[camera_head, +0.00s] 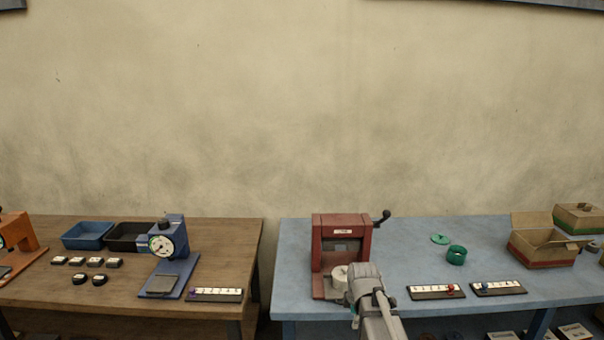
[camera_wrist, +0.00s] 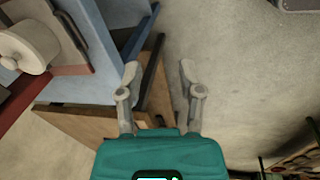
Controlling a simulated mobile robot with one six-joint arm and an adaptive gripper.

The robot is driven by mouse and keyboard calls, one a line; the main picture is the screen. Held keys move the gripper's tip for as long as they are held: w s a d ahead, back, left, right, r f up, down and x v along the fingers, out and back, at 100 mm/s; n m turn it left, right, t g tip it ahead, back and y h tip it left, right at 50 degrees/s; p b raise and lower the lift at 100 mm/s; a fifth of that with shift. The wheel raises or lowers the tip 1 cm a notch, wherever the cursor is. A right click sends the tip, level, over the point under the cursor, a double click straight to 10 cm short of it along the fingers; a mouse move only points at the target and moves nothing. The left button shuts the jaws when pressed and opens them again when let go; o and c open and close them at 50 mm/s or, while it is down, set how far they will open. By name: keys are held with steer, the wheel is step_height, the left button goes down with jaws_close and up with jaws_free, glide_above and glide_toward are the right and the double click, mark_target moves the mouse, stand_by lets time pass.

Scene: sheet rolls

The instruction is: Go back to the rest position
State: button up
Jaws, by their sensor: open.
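My gripper is open and empty in the wrist view (camera_wrist: 160,75), with its two grey fingers spread apart over bare floor and table edges. In the head view my arm reaches up in front of the blue table's (camera_head: 400,312) front edge, and its wrist hides the gripper's fingers. A white roll (camera_head: 339,274) sits at the foot of the red machine (camera_head: 316,255), just left of my wrist. The roll also shows at the upper left of the wrist view (camera_wrist: 35,42), apart from my fingers.
On the blue table are a green ring (camera_head: 456,255), a green disc (camera_head: 440,239), two marker strips (camera_head: 430,293) and an open carton (camera_head: 540,249). The wooden table (camera_head: 110,300) at left holds a blue gauge (camera_head: 172,250), trays and several small pucks. A gap separates the tables.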

steer(key=s+d+f+m+g+b, duration=0.1)
steer(key=s+f+m+g+b, duration=0.1)
steer(key=s+m, duration=1.3)
steer(key=shift+s+f+m+b, duration=0.15)
steer(key=shift+f+m+b, duration=0.55)
steer(key=shift+f+m, duration=0.15)
